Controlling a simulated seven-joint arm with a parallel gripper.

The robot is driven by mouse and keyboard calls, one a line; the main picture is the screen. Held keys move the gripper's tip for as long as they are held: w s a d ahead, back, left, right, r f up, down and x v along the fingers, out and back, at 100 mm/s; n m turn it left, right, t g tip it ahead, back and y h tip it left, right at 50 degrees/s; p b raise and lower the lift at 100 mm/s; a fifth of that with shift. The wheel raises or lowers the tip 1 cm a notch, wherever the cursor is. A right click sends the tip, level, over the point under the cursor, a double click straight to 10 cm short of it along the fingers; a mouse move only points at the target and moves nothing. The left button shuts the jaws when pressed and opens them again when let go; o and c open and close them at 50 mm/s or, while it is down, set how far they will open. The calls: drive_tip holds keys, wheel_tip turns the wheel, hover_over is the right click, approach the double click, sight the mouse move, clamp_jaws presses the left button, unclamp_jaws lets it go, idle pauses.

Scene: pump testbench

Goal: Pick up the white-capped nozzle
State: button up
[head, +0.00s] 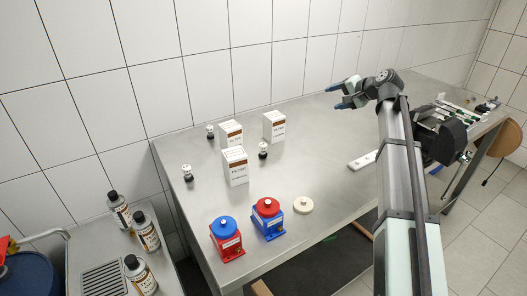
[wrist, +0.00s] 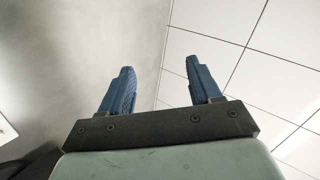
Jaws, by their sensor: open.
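Three small dark nozzle-like pieces with pale tops stand on the steel bench in the head view. One is at the left (head: 187,173), one at the back by the boxes (head: 210,131), and one right of the front box (head: 263,150). They are too small to tell which has the white cap. My gripper (head: 337,97) is open and empty, raised above the back of the bench, its blue fingers pointing left, well to the right of these pieces. The wrist view shows the open fingers (wrist: 160,68) with nothing between them; no nozzle shows there.
White filter boxes (head: 235,167) stand among the small pieces. A red-based pump (head: 227,240), a blue-based pump (head: 268,219) and a cream disc (head: 303,205) sit near the front edge. A white strip (head: 363,160) lies mid-bench. The tiled wall closes the back. The bench centre is clear.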

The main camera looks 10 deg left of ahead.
drive_tip(key=s+a+f+n+g+h, duration=0.1)
drive_tip(key=s+a+f+n, duration=0.15)
drive_tip(key=a, duration=0.35)
drive_tip(key=s+a+f+n+g+h, duration=0.1)
drive_tip(key=s+a+n+g+h, duration=0.1)
drive_tip(key=s+a+n, duration=0.35)
drive_tip(key=n+g+h, duration=0.1)
drive_tip(key=n+h, duration=0.2)
drive_tip(key=n, duration=0.2)
approach(263, 145)
drive_tip(key=x, duration=0.5)
drive_tip(key=shift+s+a+f, duration=0.1)
drive_tip(key=shift+f, duration=0.1)
drive_tip(key=shift+x, duration=3.2)
drive_tip(key=shift+d, duration=0.2)
drive_tip(key=c, duration=1.1)
